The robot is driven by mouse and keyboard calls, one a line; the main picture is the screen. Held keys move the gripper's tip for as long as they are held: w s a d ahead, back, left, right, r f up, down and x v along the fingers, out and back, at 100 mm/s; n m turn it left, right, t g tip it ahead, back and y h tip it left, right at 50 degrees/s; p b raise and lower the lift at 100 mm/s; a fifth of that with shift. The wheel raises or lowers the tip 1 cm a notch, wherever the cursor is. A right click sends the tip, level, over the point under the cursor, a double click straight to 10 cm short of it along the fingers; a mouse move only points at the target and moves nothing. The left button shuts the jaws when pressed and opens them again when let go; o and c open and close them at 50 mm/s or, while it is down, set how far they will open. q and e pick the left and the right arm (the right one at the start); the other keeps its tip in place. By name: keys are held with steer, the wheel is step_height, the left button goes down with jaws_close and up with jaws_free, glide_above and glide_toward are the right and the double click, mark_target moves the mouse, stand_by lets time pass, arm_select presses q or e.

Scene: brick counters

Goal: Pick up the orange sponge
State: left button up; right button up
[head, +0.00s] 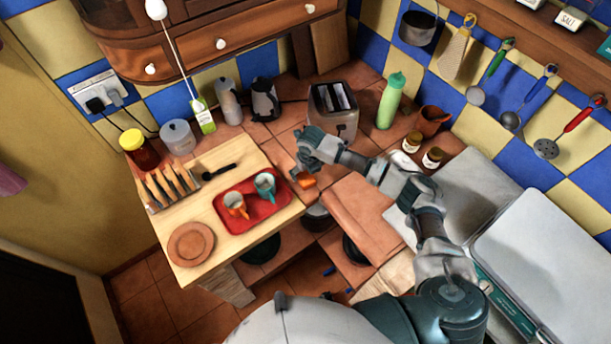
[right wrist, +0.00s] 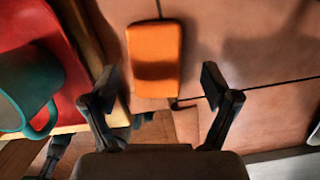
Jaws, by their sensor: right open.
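The orange sponge (head: 306,182) lies on the tiled counter, close to the counter's front edge and right of the red tray. In the right wrist view the sponge (right wrist: 155,58) is a rounded orange block, with a dark shadow across its middle. My right gripper (head: 303,170) hovers by the sponge and hides part of it in the head view. In the right wrist view my right gripper (right wrist: 165,88) is open, its two fingers spread wide with the sponge ahead, between and beyond the tips. Nothing is held. My left gripper is not in view.
The red tray (head: 252,220) with an orange mug (head: 236,204) and a teal mug (head: 265,186) stands left on a wooden board. A toaster (head: 334,108) stands behind my right gripper. A green bottle (head: 391,100) and two jars stand to the right.

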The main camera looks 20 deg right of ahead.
mark_target(305, 174)
steer(key=shift+w+a+f, duration=0.1)
steer(key=shift+a+f, duration=0.1)
steer(key=shift+f, duration=0.45)
steer(key=shift+w+a+f, duration=0.1)
steer(key=shift+a+f, duration=0.05)
steer(key=shift+f, duration=0.5)
steer(key=shift+d+f, duration=0.15)
steer(key=shift+f, duration=0.1)
steer(key=c, duration=1)
